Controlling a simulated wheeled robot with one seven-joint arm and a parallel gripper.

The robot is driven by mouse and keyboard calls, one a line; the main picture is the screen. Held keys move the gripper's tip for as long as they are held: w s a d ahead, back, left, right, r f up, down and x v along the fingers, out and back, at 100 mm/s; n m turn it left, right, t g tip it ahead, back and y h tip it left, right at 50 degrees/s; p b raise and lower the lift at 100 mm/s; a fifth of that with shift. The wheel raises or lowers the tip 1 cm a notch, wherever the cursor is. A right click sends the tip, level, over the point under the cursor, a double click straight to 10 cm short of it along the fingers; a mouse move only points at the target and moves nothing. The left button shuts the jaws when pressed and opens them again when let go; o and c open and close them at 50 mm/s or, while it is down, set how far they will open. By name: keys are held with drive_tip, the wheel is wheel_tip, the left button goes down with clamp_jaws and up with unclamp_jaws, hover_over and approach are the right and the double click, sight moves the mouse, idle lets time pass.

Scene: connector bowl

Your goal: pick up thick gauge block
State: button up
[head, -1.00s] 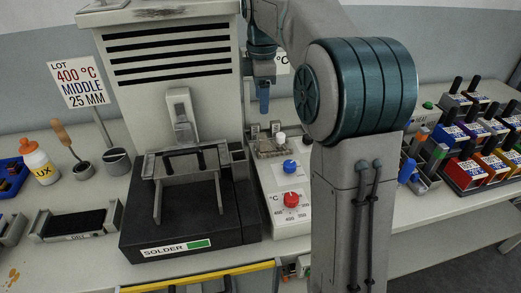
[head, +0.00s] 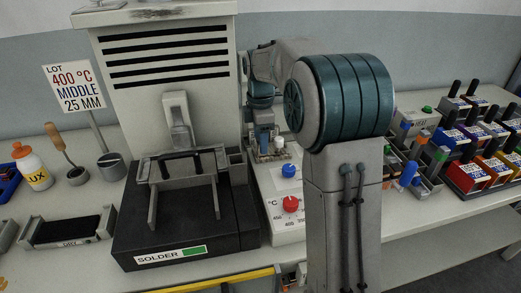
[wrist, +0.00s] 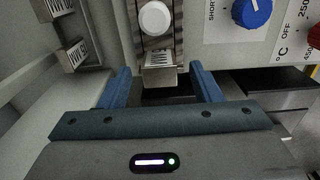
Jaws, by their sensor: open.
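My gripper (wrist: 160,72) is open in the wrist view, with one blue finger on each side. A small grey metal block with dark markings (wrist: 160,72) shows between the fingertips, and I see no contact. Two similar marked metal blocks stand at the left, an upper one (wrist: 52,8) and a lower one (wrist: 70,55). Which of these is the thick gauge block I cannot tell for sure. In the head view my gripper (head: 266,142) is small, low over the back of the white control box, and partly covers the blocks there.
A white round knob (wrist: 155,18) is just beyond the middle block. A blue dial (wrist: 252,12) and red dial (head: 290,204) are on the control box. The black solder unit (head: 180,235) stands left; bins with coloured fronts (head: 470,172) stand right.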

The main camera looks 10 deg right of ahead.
drive_tip(key=shift+f, duration=0.95)
drive_tip(key=shift+c, duration=0.4)
clamp_jaws()
drive_tip(key=shift+r, duration=0.15)
drive_tip(key=shift+r, duration=0.55)
wheel_tip(320, 180, up, 3)
drive_tip(key=shift+w+f+p, duration=0.1)
drive_tip(key=shift+p, duration=0.2)
drive_tip(key=s+d+r, duration=0.3)
drive_tip(key=d+r, duration=0.4)
drive_tip(key=d, duration=0.4)
drive_tip(key=shift+d+p, duration=0.15)
drive_tip(key=shift+p, duration=0.15)
